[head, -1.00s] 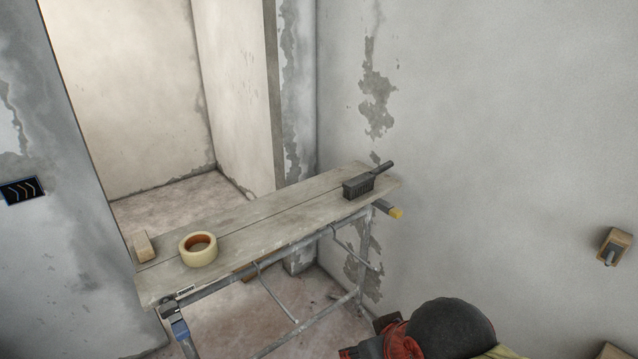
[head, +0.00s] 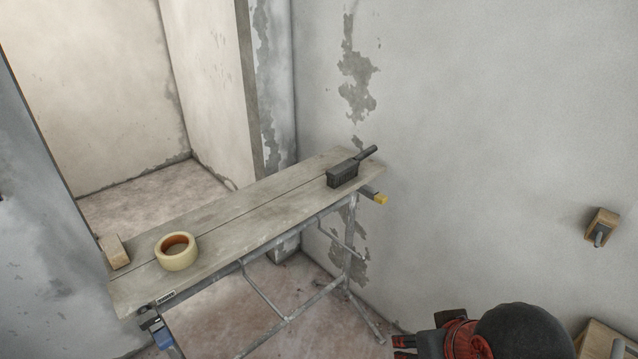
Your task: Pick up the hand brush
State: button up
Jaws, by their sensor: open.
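The hand brush (head: 344,174) is dark, with a block of bristles and a handle that points up and to the right. It lies near the right end of the plank worktop (head: 240,219), close to the wall. My gripper (head: 403,346) shows only in part at the bottom edge, with red and black parts. It is open, and it is below and to the right of the brush, well apart from it. The rest of it is cut off by the frame.
A roll of tape (head: 177,252) and a small wooden block (head: 115,252) are at the worktop's left end. Metal trestle legs (head: 348,250) stand beneath. A plastered wall (head: 480,130) rises behind. The worktop's middle is clear.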

aim_at(340, 174)
jog(key=i+l+u, duration=0.15)
jog(key=i, duration=0.35)
jog(key=i+l+u, duration=0.15)
jog(key=i, duration=0.3)
jog(key=i+l+u, duration=0.2)
jog(key=i, duration=0.3)
jog(key=i+l+u, duration=0.15)
jog(key=i, duration=0.3)
